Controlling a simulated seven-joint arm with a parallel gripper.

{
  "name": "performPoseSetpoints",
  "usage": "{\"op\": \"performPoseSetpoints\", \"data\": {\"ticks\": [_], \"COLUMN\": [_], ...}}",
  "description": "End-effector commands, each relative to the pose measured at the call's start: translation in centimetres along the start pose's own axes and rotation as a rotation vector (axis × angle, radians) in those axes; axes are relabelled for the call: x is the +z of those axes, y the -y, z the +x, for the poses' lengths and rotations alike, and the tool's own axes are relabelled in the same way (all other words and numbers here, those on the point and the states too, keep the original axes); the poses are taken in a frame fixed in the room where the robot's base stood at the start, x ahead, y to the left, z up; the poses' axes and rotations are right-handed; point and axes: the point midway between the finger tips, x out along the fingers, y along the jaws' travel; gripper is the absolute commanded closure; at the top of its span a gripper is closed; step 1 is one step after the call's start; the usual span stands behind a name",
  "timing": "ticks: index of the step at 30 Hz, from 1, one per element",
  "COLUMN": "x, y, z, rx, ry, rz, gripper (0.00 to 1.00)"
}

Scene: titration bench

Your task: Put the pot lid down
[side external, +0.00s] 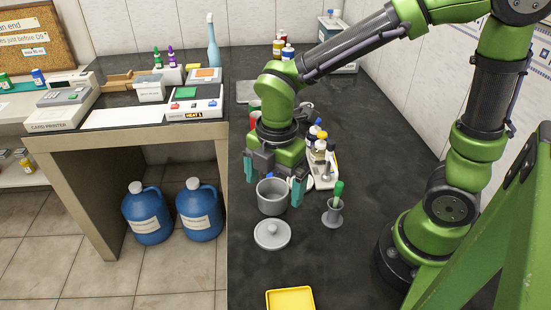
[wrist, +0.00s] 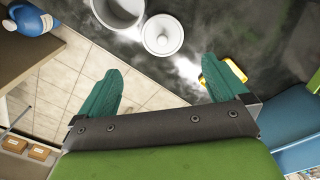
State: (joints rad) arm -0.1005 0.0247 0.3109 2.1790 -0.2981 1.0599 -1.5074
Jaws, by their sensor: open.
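The grey pot lid (side external: 272,235) lies flat on the dark bench, knob up, in front of the grey pot (side external: 271,197). In the wrist view the lid (wrist: 163,36) sits at the top middle, just right of the partly cut-off pot (wrist: 118,10). The pot stands upright and has no lid on it. My gripper (side external: 274,187) is open and empty, with its teal fingers spread wide above and around the pot's area in the side view. In the wrist view the fingers (wrist: 157,90) are wide apart with nothing between them, and the lid lies beyond them.
A yellow tray (side external: 290,300) lies at the bench's front. A small grey holder with a green-handled tool (side external: 334,208) stands right of the pot. Bottles in a white rack (side external: 323,165) stand behind it. The bench's left edge drops to the floor near the lid.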

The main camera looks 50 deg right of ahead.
Motion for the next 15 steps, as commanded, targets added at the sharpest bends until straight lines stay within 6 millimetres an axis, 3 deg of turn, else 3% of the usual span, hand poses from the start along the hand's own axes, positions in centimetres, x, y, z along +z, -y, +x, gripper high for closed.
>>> {"op": "performPoseSetpoints", "data": {"ticks": [5,9,15], "x": [3.2,5.7,7.8], "y": [0.8,2.3,4.2], "z": [-4.2,-7.4,-10.3], "rx": [0.155,0.261,0.293], "ry": [-0.081,-0.254,-0.541], "rz": [0.565,1.12,1.697], "gripper": [0.0,0.0,0.0]}}
